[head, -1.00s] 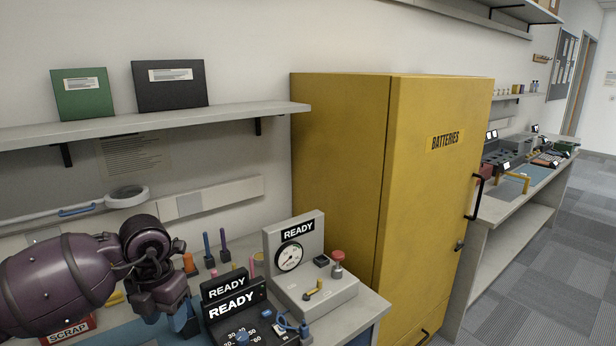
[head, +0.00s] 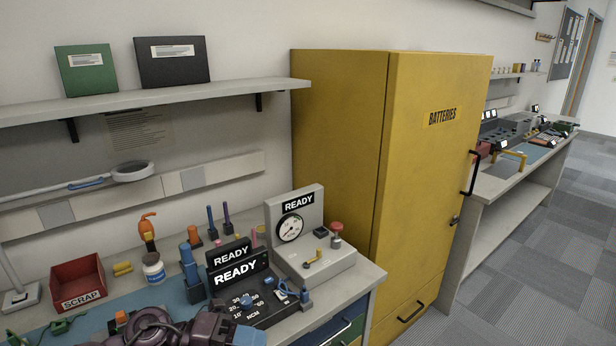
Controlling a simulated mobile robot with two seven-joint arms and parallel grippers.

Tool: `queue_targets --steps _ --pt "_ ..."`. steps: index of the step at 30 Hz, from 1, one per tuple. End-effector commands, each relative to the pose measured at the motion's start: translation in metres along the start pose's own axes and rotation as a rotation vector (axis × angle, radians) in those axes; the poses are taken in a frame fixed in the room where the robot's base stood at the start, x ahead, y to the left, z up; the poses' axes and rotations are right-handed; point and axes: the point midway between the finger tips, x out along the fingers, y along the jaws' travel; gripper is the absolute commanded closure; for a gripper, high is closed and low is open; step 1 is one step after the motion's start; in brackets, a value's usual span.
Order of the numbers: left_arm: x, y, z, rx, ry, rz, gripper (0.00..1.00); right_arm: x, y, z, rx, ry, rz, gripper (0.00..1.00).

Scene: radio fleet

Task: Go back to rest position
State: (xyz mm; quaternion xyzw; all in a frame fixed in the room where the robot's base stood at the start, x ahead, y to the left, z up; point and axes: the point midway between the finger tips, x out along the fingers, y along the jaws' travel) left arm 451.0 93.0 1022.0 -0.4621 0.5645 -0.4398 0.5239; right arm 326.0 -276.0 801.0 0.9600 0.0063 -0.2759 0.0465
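The purple end of my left arm (head: 180,328) shows at the bottom edge of the head view, low in front of the bench's READY devices. Its fingers cannot be made out, so I cannot tell whether that gripper is open or shut, or whether it holds anything. My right gripper is not in view.
The bench holds a red SCRAP bin (head: 78,284), a white jar (head: 153,268), a black READY unit (head: 240,285) and a grey gauge stand (head: 305,240). A yellow BATTERIES cabinet (head: 400,180) stands to the right, shut. Carpeted floor (head: 520,280) is clear beyond it.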

Motion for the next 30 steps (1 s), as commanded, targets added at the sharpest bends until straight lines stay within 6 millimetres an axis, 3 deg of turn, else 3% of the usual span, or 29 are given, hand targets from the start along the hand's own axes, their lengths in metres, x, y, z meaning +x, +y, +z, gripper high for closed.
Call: queue_targets --steps 2,6,11,17,21,24,30 --pt "0.001 -0.004 -0.002 -0.095 -0.098 -0.181 0.53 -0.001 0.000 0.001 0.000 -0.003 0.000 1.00" --pt "-0.015 -0.002 0.005 -0.280 -0.312 -0.460 0.53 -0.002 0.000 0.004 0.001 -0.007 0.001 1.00" --pt "-0.050 0.028 0.013 -0.536 -0.601 -0.710 0.53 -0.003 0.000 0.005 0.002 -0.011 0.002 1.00" --pt "-0.100 0.107 -0.002 -0.923 -0.985 -0.909 0.53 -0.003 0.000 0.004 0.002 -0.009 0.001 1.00" --pt "-0.125 0.175 -0.038 -1.224 -1.230 -0.971 0.53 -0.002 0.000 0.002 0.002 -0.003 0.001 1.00" --pt "-0.134 0.213 -0.067 -1.407 -1.352 -0.982 0.53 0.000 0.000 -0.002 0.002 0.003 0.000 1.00" --pt "-0.137 0.253 -0.107 -1.625 -1.470 -0.974 0.53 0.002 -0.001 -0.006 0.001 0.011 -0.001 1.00"
